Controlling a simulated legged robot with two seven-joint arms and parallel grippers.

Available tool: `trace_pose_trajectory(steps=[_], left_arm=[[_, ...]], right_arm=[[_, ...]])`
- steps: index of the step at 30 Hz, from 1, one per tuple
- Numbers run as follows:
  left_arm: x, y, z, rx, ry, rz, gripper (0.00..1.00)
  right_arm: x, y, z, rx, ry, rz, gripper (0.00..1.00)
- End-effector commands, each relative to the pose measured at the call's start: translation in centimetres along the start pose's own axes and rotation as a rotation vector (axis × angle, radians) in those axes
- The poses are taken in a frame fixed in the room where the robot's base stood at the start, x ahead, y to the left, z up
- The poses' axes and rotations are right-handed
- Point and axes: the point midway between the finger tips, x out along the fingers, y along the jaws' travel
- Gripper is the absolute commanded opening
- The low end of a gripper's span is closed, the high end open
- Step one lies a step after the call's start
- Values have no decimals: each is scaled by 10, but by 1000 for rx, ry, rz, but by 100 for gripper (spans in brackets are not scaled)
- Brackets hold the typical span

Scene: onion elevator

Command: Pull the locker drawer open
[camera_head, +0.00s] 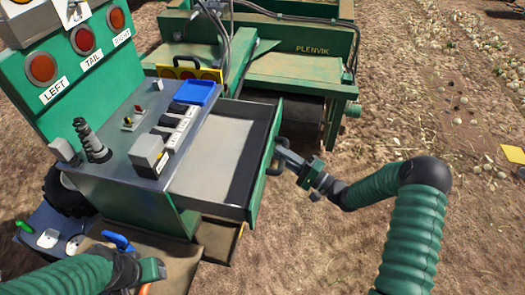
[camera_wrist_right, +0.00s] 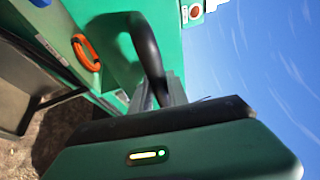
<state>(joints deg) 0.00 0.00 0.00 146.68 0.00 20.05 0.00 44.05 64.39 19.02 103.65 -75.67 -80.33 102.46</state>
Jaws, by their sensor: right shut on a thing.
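The locker drawer (camera_head: 212,155) stands pulled out from the right side of the green console (camera_head: 150,205) in the head view. Its pale inside looks empty. My right gripper (camera_head: 281,153) is at the outer face of the green drawer front (camera_head: 258,185), shut on the drawer handle. The wrist view shows the black curved handle (camera_wrist_right: 146,45) running down between the gripper's fingers (camera_wrist_right: 165,92). My left arm comes in at the lower left. Its gripper (camera_head: 150,270) is low in front of the console, and its jaws are unclear.
The console top carries a blue tray (camera_head: 198,92), a row of switches (camera_head: 178,122) and a joystick (camera_head: 92,145). Red lamps (camera_head: 82,40) sit on the upright panel. A green machine (camera_head: 300,70) stands behind. Open soil (camera_head: 310,240) lies to the right of the drawer.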

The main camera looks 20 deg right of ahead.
Motion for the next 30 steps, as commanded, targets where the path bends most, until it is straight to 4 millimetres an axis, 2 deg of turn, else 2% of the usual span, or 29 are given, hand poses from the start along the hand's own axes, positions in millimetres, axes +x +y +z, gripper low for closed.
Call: trace_pose_trajectory(steps=[1,6,18,19,23,30], left_arm=[[0,0,0,0,0,0,51],[0,0,0,0,0,0,51],[0,0,0,0,0,0,51],[0,0,0,0,0,0,51],[0,0,0,0,0,0,51],[-1,0,0,0,0,0,51]], right_arm=[[-8,5,-2,5,1,15,0],[-21,2,-6,5,-1,15,0],[-24,2,-7,5,-2,15,0],[-24,2,-7,5,-2,15,24],[-23,1,-8,4,-2,11,41],[-23,-2,-8,1,-2,5,41]])
